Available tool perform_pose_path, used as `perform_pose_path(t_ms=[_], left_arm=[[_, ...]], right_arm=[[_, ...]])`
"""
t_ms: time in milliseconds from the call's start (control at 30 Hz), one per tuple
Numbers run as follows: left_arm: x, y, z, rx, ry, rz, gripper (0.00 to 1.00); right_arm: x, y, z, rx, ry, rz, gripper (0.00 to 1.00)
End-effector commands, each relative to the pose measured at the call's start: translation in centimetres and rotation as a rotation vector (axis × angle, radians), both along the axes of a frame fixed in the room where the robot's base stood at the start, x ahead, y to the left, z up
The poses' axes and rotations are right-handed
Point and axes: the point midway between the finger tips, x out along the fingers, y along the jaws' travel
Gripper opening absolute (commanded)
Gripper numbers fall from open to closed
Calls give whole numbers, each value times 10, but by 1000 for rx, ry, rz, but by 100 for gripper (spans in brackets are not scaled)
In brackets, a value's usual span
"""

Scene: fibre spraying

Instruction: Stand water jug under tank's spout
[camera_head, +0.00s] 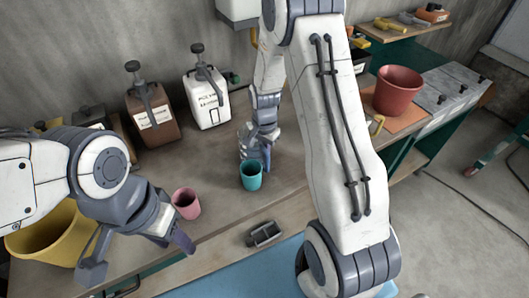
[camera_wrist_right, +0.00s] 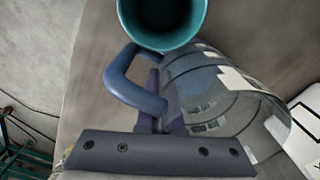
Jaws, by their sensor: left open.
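The water jug (camera_wrist_right: 222,95) is a clear cylinder with pale markings and a blue-grey handle (camera_wrist_right: 118,80). In the head view the jug (camera_head: 244,146) stands on the bench behind the teal cup, partly hidden by my right gripper (camera_head: 264,136). In the right wrist view this gripper's fingers (camera_wrist_right: 163,118) are close together at the handle and appear shut on it. My left gripper (camera_head: 138,262) is open and empty over the bench's front edge.
A teal cup (camera_head: 252,176) stands right in front of the jug. A pink cup (camera_head: 186,204), yellow bucket (camera_head: 50,238) and grey metal part (camera_head: 264,234) are nearer. Brown (camera_head: 154,116) and white (camera_head: 207,100) bottles stand behind; a red pot (camera_head: 397,90) is at right.

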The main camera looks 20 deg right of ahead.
Motion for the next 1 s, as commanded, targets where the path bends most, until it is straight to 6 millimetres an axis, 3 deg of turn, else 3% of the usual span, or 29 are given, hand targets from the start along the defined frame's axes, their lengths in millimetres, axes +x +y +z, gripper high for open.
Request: perform_pose_path(t_ms=[300, 400, 800, 1000], left_arm=[[0, 0, -4, 0, 0, 0, 50], [0, 0, -2, 0, 0, 0, 50], [0, 0, -1, 0, 0, 0, 50], [0, 0, -9, 0, 0, 0, 50]], right_arm=[[0, 0, -4, 0, 0, 0, 0], [0, 0, -3, 0, 0, 0, 33], [1, 0, 4, 0, -2, 0, 33], [2, 0, 36, -1, -9, 0, 33]])
